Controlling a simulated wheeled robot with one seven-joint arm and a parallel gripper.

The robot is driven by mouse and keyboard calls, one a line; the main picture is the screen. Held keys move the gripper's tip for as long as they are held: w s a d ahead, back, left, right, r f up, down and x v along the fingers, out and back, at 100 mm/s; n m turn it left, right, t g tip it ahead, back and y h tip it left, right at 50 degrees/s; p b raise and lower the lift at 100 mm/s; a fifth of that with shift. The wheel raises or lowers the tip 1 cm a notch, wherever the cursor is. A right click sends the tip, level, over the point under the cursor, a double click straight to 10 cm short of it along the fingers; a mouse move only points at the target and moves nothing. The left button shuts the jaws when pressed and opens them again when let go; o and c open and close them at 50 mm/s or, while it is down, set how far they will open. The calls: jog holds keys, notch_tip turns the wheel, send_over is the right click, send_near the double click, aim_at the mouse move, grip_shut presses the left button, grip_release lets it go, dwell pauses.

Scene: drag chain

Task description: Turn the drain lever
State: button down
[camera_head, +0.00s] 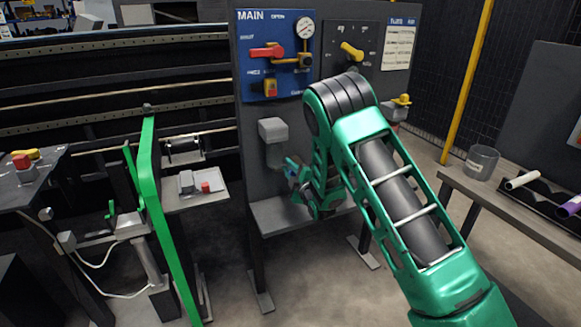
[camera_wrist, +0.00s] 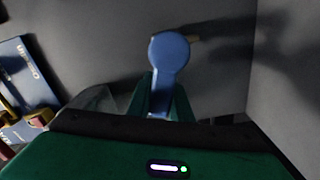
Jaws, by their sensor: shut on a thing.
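A blue lever with a rounded end (camera_wrist: 169,52) stands in the middle of the wrist view, in front of a grey panel. My gripper (camera_wrist: 163,95) is shut on it, with one green finger on each side of the handle. The lower part of the lever is hidden behind the gripper body. In the head view my gripper (camera_head: 293,171) is beside a grey fitting (camera_head: 273,133) on the lower panel. The lever is too small and too covered there to make out clearly.
Above is a blue MAIN board (camera_head: 257,62) with a red lever (camera_head: 266,51) and a gauge (camera_head: 305,28). A yellow lever (camera_head: 351,51) is on the dark plate beside it. A grey shelf (camera_head: 285,213) lies under my gripper. A bench (camera_head: 505,205) stands at right.

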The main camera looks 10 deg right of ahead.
jog(key=shift+s+a+f+n, duration=0.15)
jog(key=shift+f+n, duration=0.5)
jog(key=shift+n, duration=0.35)
jog(key=shift+s+f+n, duration=0.1)
jog(key=shift+f+n, duration=0.55)
jog(key=shift+n, duration=0.35)
jog(key=shift+f, duration=0.1)
jog(key=c, duration=1.6)
grip_release()
jog(key=shift+r, duration=0.2)
jog(key=v, duration=1)
jog(key=shift+s, duration=0.3)
